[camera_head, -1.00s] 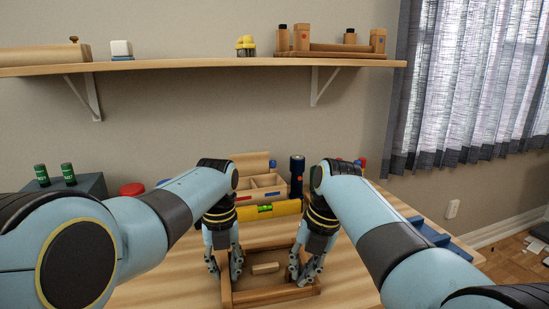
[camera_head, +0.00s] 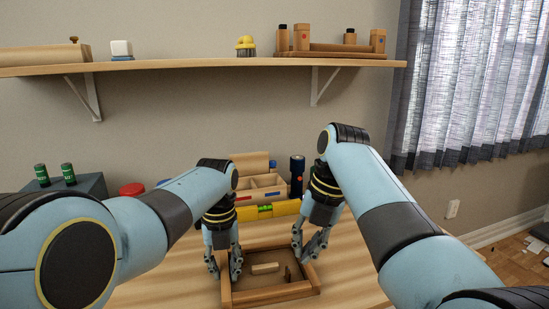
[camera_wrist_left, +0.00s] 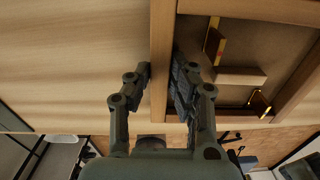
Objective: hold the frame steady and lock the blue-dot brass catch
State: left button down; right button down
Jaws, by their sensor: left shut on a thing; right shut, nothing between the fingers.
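The wooden frame (camera_head: 276,294) lies flat on the desk with a brown panel inside. A pale wooden block (camera_head: 265,268) sits on the panel. My left gripper (camera_head: 224,272) is shut on the frame's left rail; in the left wrist view its fingers straddle that rail (camera_wrist_left: 162,60). That view also shows one brass catch (camera_wrist_left: 214,41) and another brass catch (camera_wrist_left: 260,103) on the panel. A small dark upright piece (camera_head: 288,273) stands right of the block. My right gripper (camera_head: 302,258) is shut and empty above the frame's back right corner. I cannot make out a blue dot.
A yellow level (camera_head: 265,211) and a wooden compartment box (camera_head: 262,187) stand behind the frame. A dark blue flashlight (camera_head: 297,176) stands upright near the box. A red round thing (camera_head: 132,189) is at the left. The shelf (camera_head: 200,65) hangs well above.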

pick_arm(q)
jog(key=c, duration=1.1)
grip_release()
jog(key=shift+r, duration=0.1)
